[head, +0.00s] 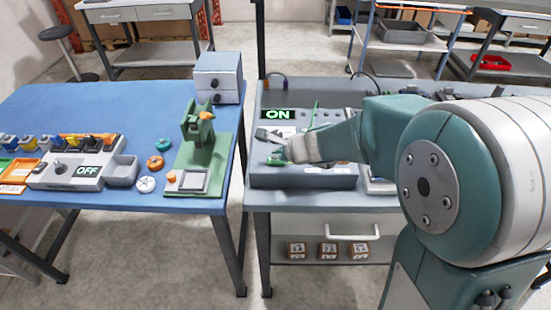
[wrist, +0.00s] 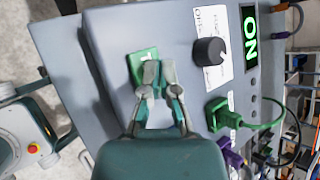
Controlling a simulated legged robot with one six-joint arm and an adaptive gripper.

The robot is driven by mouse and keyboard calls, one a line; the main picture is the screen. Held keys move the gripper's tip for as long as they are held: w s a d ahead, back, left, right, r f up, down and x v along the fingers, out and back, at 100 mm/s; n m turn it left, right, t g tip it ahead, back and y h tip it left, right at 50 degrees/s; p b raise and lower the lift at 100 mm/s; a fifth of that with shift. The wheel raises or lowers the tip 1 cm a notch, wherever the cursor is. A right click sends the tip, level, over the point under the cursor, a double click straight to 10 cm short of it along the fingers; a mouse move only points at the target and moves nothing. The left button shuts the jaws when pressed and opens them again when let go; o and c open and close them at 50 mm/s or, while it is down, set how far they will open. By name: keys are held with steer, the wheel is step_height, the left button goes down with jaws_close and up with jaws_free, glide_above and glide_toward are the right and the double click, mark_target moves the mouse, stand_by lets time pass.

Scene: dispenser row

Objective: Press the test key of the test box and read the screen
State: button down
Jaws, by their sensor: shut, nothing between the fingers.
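The test box (head: 300,178) is a grey sloped box on the right-hand table, and it also shows in the wrist view (wrist: 105,25). Its screen (head: 278,114) reads ON in green letters; the same screen stands sideways in the wrist view (wrist: 250,36). A green key (wrist: 137,68) marked with a white letter is on its top face, partly hidden by my fingertips. My gripper (wrist: 158,75) is shut and empty, with its fingertips over the right edge of the key. I cannot tell whether they touch it.
A black knob (wrist: 209,51) with a white label is beside the key. A green plug (wrist: 222,115) with a cable and a purple plug (wrist: 231,158) stand on the box. On the left blue table (head: 110,202), another box's screen (head: 88,171) reads OFF, near a green press (head: 200,150).

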steer(key=shift+f, duration=0.3)
steer(key=shift+r, duration=0.15)
stand_by(0.5)
steer(key=shift+r, duration=0.75)
steer(key=shift+r, duration=0.1)
steer(key=shift+r, duration=2.45)
